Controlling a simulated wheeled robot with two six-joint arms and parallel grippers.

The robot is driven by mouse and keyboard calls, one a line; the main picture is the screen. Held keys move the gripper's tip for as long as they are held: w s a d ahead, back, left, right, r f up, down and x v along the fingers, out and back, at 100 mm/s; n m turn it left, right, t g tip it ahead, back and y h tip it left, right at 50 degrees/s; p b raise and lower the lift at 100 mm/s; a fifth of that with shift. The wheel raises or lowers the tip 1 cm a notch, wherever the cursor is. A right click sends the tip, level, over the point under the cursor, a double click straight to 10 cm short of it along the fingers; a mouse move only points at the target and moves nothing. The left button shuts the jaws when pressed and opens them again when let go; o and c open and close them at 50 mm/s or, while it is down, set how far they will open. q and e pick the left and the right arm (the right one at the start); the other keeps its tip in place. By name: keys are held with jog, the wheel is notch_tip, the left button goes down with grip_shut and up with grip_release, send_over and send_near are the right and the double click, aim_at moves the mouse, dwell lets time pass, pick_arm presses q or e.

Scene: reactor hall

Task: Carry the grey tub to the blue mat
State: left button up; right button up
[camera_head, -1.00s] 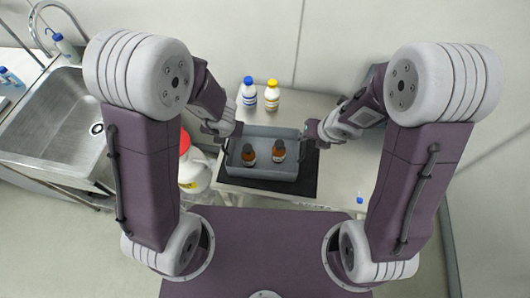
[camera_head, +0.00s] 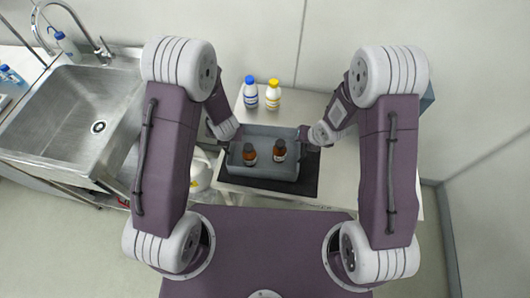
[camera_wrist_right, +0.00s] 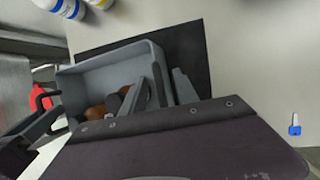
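The grey tub (camera_head: 262,171) sits on a black mat (camera_head: 308,186) on the table, with two brown bottles (camera_head: 279,150) inside. It also shows in the right wrist view (camera_wrist_right: 107,68). My left gripper (camera_head: 226,144) is at the tub's left wall; its fingers are too small to judge. My right gripper (camera_head: 305,139) is at the right wall. In the right wrist view its fingers (camera_wrist_right: 160,88) stand apart, one inside the tub and one outside, with the wall between them. I see no blue mat in these views.
Two white bottles, one blue-capped (camera_head: 251,92) and one yellow-capped (camera_head: 272,94), stand behind the tub. A steel sink (camera_head: 75,115) is at the left. A white container (camera_head: 200,172) is left of the table.

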pick_arm(q)
grip_shut()
pick_arm(e)
grip_shut()
pick_arm(q)
jog(key=shift+r, duration=0.1)
pick_arm(e)
jog(key=shift+r, duration=0.1)
dwell(0.9)
